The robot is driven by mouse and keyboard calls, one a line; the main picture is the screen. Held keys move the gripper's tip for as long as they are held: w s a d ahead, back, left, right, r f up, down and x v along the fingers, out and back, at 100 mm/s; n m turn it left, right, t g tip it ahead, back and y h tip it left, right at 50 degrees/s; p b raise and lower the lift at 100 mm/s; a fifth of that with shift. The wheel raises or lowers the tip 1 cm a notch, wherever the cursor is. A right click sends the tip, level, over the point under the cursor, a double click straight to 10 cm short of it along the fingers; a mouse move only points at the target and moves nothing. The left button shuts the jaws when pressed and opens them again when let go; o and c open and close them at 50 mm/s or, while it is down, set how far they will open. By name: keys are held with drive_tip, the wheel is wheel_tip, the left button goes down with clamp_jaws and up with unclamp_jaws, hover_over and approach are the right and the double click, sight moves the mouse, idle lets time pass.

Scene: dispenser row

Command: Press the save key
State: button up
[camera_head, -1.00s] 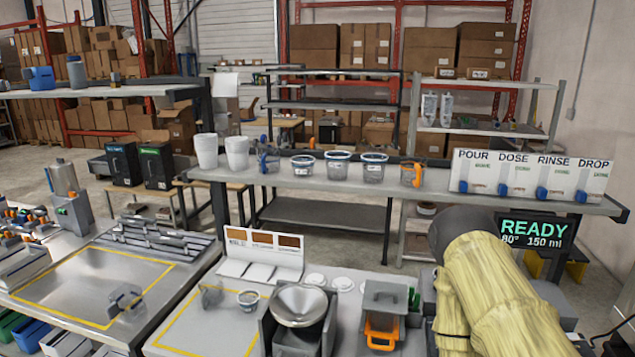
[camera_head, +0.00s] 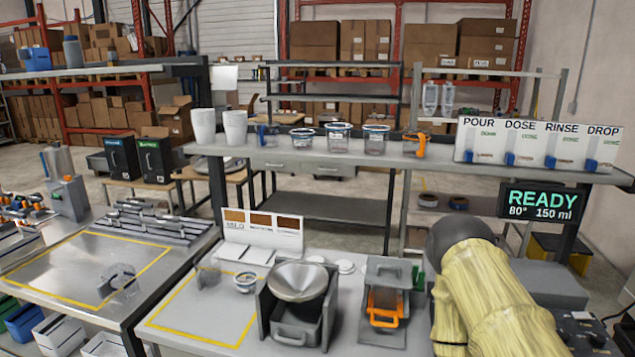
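No key labelled save can be read in this view. A dark control box (camera_head: 588,335) with small knobs or buttons shows at the lower right, partly cut off by the picture edge; its labels are too small to read. A black display (camera_head: 541,203) above it reads "READY 80° 150 ml". My arm, in a yellow sleeve, reaches up from the bottom right, left of the control box, and ends in a dark rounded part. My gripper is not visible.
A white board (camera_head: 538,144) reads POUR, DOSE, RINSE, DROP. Cups (camera_head: 375,139) line the back shelf.

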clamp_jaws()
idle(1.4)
